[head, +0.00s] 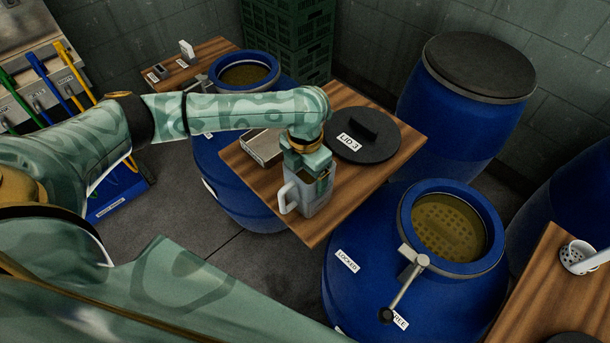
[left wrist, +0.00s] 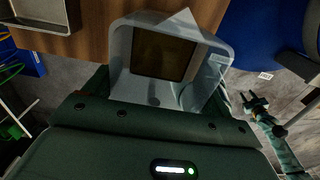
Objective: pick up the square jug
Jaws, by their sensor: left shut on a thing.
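The square jug (head: 318,200) is a pale grey, boxy, open-topped vessel with a white handle on its left side. It is upright at the front part of the wooden board. I cannot tell whether its base touches the wood. My left gripper (head: 308,172) comes down over it and is shut on it. In the left wrist view the square jug (left wrist: 120,62) shows from above, with a brown inside and a spout-like corner; the gripper's fingers are mostly hidden. My right gripper (left wrist: 256,103) is small and dark at the right of that view, apart from the jug.
The wooden board (head: 305,232) also holds a metal tray (head: 262,148) and a black lid (head: 366,138) marked "LID 3". An open blue drum (head: 345,285) with brownish liquid and a lever stands front right. A closed drum (head: 455,105) stands behind. Another open drum (head: 228,175) stands left.

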